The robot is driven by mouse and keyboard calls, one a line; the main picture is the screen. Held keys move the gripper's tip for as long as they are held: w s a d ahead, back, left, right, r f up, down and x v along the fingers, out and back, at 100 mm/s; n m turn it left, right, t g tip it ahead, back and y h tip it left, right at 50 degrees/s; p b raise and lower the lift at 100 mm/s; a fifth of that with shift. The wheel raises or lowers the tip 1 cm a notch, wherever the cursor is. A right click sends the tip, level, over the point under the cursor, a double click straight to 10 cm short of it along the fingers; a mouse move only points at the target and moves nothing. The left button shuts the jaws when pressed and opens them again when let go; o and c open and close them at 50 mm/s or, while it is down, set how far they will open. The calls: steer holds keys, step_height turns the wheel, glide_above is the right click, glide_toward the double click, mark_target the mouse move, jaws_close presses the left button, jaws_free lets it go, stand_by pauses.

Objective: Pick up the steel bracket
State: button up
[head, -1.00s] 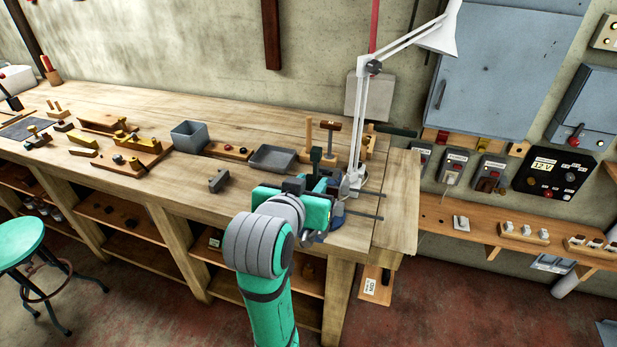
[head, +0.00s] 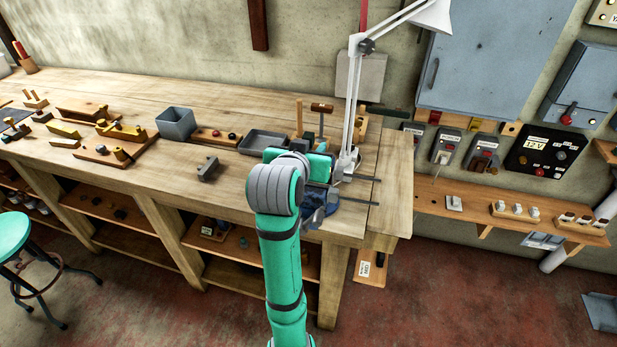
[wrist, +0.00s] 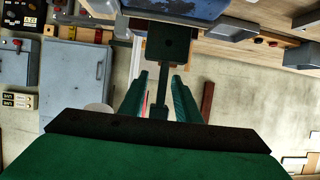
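The steel bracket (head: 208,168) looks like a small grey notched block. It lies on the bare wooden bench top (head: 225,196), left of my arm, in the head view. I cannot make it out in the wrist view. My gripper (wrist: 159,76) shows two green fingers standing apart in the wrist view. A dark square-headed post (wrist: 168,42) shows between them, with gaps on both sides; it does not look gripped. In the head view my arm hides the fingertips, which are to the right of the bracket, near the vise and lamp.
A blue vise (head: 318,207) and a white lamp (head: 349,115) stand close to my arm. A grey tray (head: 266,142), a bin (head: 176,123) and a board with knobs (head: 217,137) are behind the bracket. The bench around the bracket is clear.

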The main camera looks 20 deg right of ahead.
steer(key=shift+x, duration=0.95)
steer(key=shift+a, duration=0.1)
jaws_close()
stand_by(0.6)
